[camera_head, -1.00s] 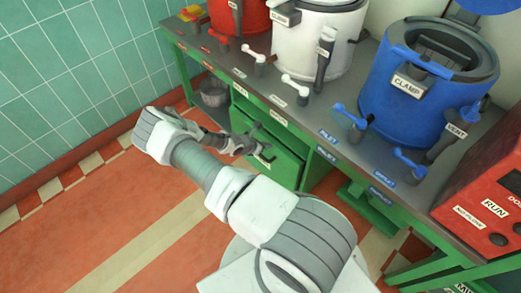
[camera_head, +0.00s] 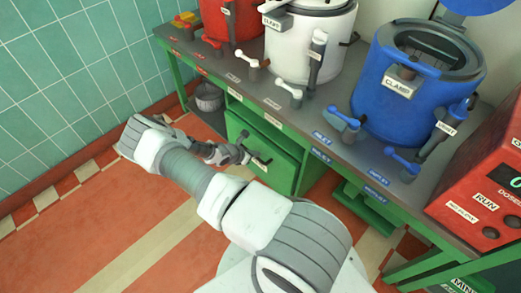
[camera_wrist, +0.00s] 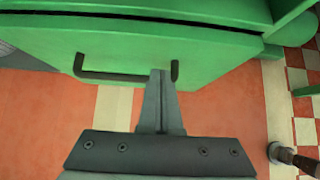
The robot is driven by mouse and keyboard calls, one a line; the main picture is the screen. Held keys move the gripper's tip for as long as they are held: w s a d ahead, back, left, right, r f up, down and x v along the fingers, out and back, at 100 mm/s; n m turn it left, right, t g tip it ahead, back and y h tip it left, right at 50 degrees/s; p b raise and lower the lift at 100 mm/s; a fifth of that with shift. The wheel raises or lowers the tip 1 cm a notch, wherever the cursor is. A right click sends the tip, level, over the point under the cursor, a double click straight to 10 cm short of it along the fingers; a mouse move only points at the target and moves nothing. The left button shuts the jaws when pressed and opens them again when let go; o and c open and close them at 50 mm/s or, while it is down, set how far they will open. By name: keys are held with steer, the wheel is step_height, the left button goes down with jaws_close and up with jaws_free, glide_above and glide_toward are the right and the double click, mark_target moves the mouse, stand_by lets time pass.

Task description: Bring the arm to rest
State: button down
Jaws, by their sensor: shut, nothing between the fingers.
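My arm (camera_head: 185,168) stretches out low over the floor to the left, bent at its far end back toward the bench. My gripper (camera_head: 248,158) is at the front of a green drawer (camera_head: 275,150) under the bench. In the wrist view my gripper (camera_wrist: 160,75) shows its two grey fingers pressed together, with nothing between them. The fingers overlap the dark bar handle (camera_wrist: 118,76) of the drawer (camera_wrist: 215,55) in the picture; I cannot tell whether they touch it.
The bench (camera_head: 295,118) carries a red kettle (camera_head: 228,20), a white kettle (camera_head: 312,45), a blue kettle (camera_head: 400,105) and a red machine (camera_head: 490,190). A grey basket (camera_head: 209,97) stands beneath. Tiled wall (camera_head: 60,80) bounds the left. The orange floor (camera_head: 80,235) is clear.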

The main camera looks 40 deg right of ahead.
steer(key=p+v, duration=0.2)
steer(key=v, duration=0.7)
steer(key=shift+a+r, duration=0.2)
steer(key=shift+w, duration=0.1)
steer(key=a+r+m+y, duration=0.25)
steer(key=r+m, duration=0.35)
steer(key=r, duration=0.9)
steer(key=a+r+m+y, duration=0.1)
steer(key=a+r+m, duration=0.4)
steer(key=r, duration=0.9)
steer(key=s+a+r+m+t+y, duration=0.1)
steer(key=s+r+m, duration=0.25)
steer(key=r, duration=0.35)
steer(key=s+a+r+m+y, duration=0.1)
steer(key=s+r+m+y, duration=0.15)
steer(key=s+r, duration=0.4)
steer(key=s+a+r+m+t+y, duration=0.25)
steer(key=s+a+r, duration=0.25)
steer(key=s+r, duration=0.5)
step_height(320, 180, up, 18)
steer(key=s+p, duration=0.1)
steer(key=p, duration=1.8)
steer(key=shift+s+a+m+h+p, duration=0.2)
steer(key=shift+a+m+h+p, duration=0.05)
steer(key=shift+m+h+p, duration=0.1)
